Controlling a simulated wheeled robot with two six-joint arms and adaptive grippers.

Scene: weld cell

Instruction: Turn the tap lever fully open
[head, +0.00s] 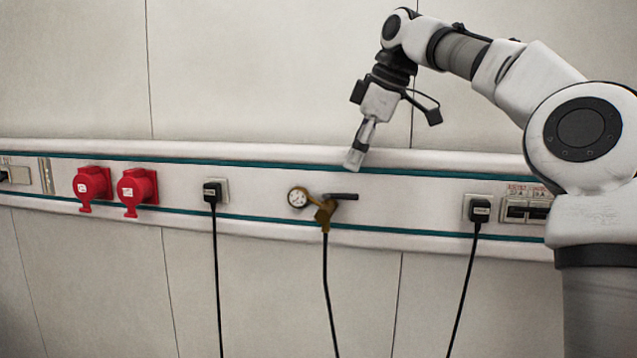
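The tap (325,213) is a brass-coloured fitting on the wall rail, with a round pressure gauge (298,198) on its left and a black hose hanging from below. Its dark lever (341,196) lies about level and points to the right. My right gripper (354,160) is above the lever and a little to its right, apart from it, with its fingers pointing down. The fingers look close together and nothing shows between them. My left gripper is out of view.
The white rail (260,190) with teal stripes runs across the wall. Two red sockets (115,188) and a black plug (212,192) sit left of the tap. Another black plug (480,210) and a switch panel (525,208) sit to the right, close to my arm.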

